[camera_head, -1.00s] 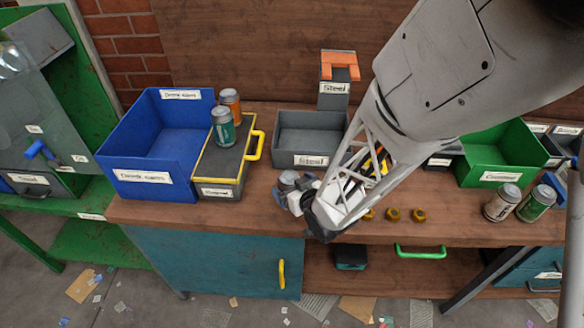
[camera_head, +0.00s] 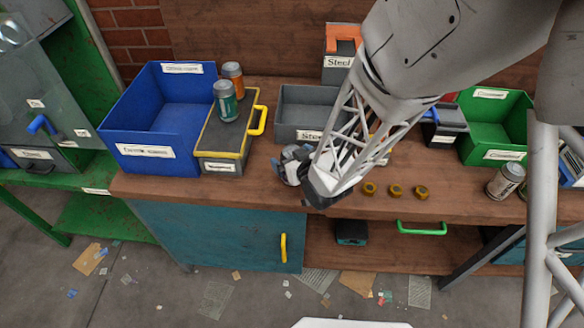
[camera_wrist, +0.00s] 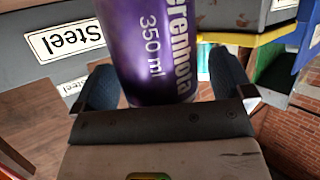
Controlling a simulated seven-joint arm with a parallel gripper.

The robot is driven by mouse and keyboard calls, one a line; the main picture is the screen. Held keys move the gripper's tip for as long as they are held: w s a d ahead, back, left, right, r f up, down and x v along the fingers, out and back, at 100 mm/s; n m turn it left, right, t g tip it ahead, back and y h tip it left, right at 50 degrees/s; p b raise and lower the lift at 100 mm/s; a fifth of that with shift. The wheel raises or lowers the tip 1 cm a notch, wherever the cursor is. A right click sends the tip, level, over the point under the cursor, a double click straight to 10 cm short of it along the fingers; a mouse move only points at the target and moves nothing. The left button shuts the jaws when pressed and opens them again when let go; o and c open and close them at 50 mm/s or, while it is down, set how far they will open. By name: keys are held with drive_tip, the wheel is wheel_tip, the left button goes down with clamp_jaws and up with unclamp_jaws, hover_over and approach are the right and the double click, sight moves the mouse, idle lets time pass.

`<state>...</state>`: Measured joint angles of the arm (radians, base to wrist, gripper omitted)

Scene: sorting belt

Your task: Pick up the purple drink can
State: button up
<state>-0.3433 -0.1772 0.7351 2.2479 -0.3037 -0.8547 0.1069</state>
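The purple drink can (camera_wrist: 155,50) is in the wrist view with white lettering, "350 ml" readable, and its upper part is cut off by the frame. It stands between the two blue finger pads of my gripper (camera_wrist: 165,85). The left pad is close against the can's edge, and a narrow gap shows on the right side. The fingers look open around it. In the head view my gripper (camera_head: 297,165) is low over the front of the bench, and only a greyish can top shows there, with the purple side hidden.
A grey Steel bin (camera_head: 297,135) stands just behind my gripper. A blue bin (camera_head: 115,125) and a yellow-rimmed box (camera_head: 215,155) with two cans are at left. Several brass pieces (camera_head: 395,190) lie to the right, with a green bin (camera_head: 520,130) beyond.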

sight(292, 149)
drive_tip(key=c, duration=1)
drive_tip(key=shift+o, duration=0.2)
drive_tip(key=shift+r, duration=0.15)
drive_tip(key=shift+r, duration=1.7)
drive_tip(key=s+d, duration=0.3)
drive_tip(key=s, duration=0.4)
drive_tip(key=s+d+r, duration=0.1)
drive_tip(key=s+d, duration=0.2)
drive_tip(key=s, duration=0.4)
drive_tip(key=shift+s+r, duration=0.15)
drive_tip(key=shift+s, duration=0.2)
drive_tip(key=shift+d, duration=0.1)
